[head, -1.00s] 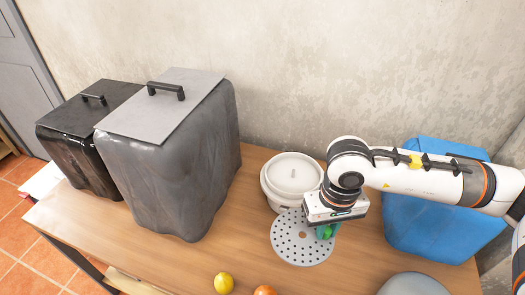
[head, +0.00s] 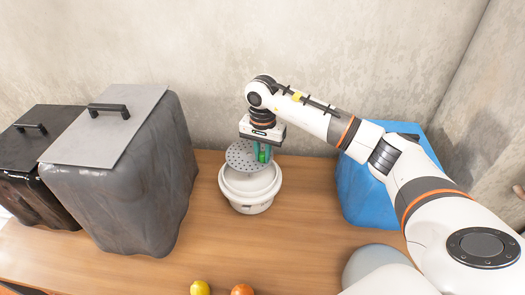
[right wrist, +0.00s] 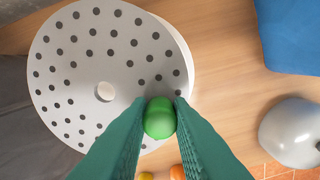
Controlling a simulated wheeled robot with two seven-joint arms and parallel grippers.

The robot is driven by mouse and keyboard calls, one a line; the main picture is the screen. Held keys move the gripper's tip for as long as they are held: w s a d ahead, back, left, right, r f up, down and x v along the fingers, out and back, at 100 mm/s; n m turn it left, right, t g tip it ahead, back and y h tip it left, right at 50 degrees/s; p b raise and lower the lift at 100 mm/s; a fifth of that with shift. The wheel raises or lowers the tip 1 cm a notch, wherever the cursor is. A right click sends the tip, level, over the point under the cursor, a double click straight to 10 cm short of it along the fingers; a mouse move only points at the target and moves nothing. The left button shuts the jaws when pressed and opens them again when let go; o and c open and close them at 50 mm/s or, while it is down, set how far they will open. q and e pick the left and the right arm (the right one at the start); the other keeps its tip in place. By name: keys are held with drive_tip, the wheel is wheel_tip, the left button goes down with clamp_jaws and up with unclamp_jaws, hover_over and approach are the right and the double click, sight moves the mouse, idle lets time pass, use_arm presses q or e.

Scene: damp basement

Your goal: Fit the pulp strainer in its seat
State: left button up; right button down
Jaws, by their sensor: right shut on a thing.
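The pulp strainer (head: 243,155) is a light grey round plate with many small holes and a green grip (head: 263,153) near its edge. My right gripper (head: 262,149) is shut on that grip and holds the plate over the back part of a round white bowl-like housing (head: 250,203). The housing is open at the top, but the plate hides much of its opening. In the right wrist view the strainer (right wrist: 70,90) fills the upper left, with the green grip (right wrist: 159,118) between my fingers (right wrist: 160,103). Any gap between plate and rim is hard to judge. My left gripper is out of view.
A tall grey covered container (head: 125,180) stands left, with a black one (head: 45,190) beyond it. A blue container (head: 365,195) stands right. A lemon (head: 200,289), an orange fruit (head: 241,291) and a grey rounded object (head: 370,262) lie nearer. Table (head: 290,240) around the housing is clear.

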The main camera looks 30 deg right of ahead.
sight(262, 163)
drive_tip(key=shift+f+b, duration=0.1)
drive_tip(key=shift+b, duration=0.2)
drive_tip(key=shift+f+b, duration=1.55)
drive_tip(key=shift+f, duration=0.25)
drive_tip(key=shift+f, duration=0.15)
drive_tip(key=shift+f+b, duration=1.75)
drive_tip(key=shift+f, duration=0.25)
drive_tip(key=shift+f+b, duration=0.25)
drive_tip(key=shift+b, duration=0.05)
drive_tip(key=c, duration=1.2)
unclamp_jaws()
drive_tip(key=shift+a, duration=0.1)
drive_tip(key=shift+c, duration=0.2)
